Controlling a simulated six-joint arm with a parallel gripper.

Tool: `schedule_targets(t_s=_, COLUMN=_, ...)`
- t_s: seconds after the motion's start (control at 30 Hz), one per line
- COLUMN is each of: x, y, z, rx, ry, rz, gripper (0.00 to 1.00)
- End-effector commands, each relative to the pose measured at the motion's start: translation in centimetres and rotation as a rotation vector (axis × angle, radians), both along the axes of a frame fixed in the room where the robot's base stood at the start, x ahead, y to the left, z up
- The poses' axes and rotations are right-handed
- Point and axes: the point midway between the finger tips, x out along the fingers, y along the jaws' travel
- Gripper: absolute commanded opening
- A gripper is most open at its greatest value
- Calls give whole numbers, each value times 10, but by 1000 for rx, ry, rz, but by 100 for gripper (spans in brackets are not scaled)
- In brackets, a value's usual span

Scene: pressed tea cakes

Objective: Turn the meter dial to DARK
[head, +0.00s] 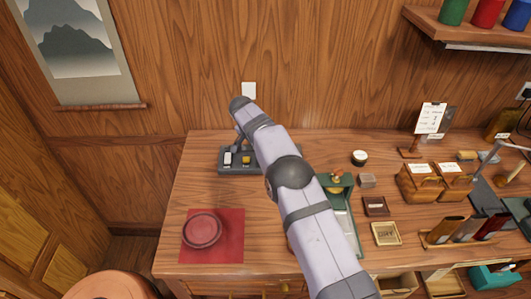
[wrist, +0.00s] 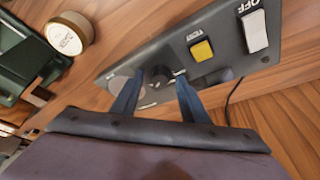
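A dark grey control panel (head: 222,160) lies on the table near the wall, partly hidden by my arm in the head view. It also shows tilted in the wrist view (wrist: 225,68), with a yellow button (wrist: 202,50) and a white switch (wrist: 255,32) marked OFF. My gripper (wrist: 159,76) is over the panel's other end, its two blue fingers spread apart. A dark knob, seemingly the meter dial (wrist: 156,76), shows between the fingertips. I cannot tell whether the fingers touch it. Its markings and setting are too small to read. In the head view my arm hides the dial and fingertips.
A round labelled tin (wrist: 70,36) and a green device (head: 340,186) stand to one side of the panel. A red mat (head: 232,252) with a round red dish (head: 202,230) lies front left. Small boxes and baskets (head: 420,184) crowd the right. The table's left side is mostly clear.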

Motion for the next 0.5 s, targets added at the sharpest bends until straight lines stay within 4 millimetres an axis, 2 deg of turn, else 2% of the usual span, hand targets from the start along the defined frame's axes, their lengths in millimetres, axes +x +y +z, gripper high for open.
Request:
schedule_targets(t_s=0.27, x=-1, y=1, z=4, rx=0, ry=-2, rz=2, gripper=41)
schedule_targets(t_s=0.5, x=-9, y=9, z=29, rx=1, ry=-4, rz=2, gripper=41)
